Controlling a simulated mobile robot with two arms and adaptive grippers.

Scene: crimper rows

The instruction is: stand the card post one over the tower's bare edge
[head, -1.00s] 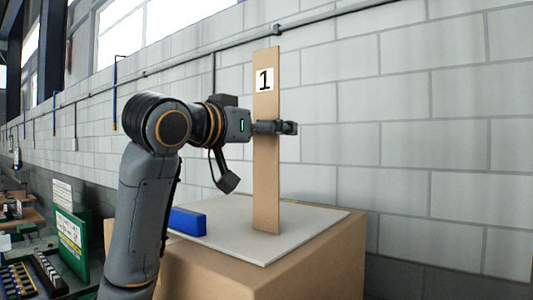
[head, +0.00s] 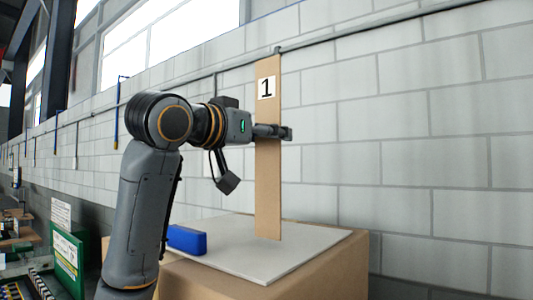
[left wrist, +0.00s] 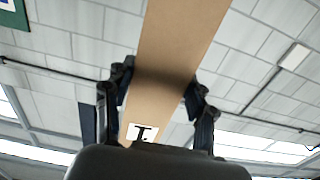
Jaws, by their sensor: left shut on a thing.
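The card post one (head: 268,190) is a tall, narrow brown board with a black 1 on a white label near its top. It stands about upright over the grey mat on top of a cardboard box. My left gripper (head: 272,132) is shut on the post at about mid-height or a little above, with its fingers across it. In the left wrist view the post (left wrist: 178,45) runs between the two fingers (left wrist: 155,98). I cannot tell whether the post's foot touches the mat. No tower is clearly identifiable. My right gripper is not in view.
The grey mat (head: 315,238) covers the box (head: 335,275). A blue block (head: 187,239) lies on the mat's left side. A block wall (head: 430,150) stands close behind. A green board (head: 68,255) and a bench with items are at the lower left.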

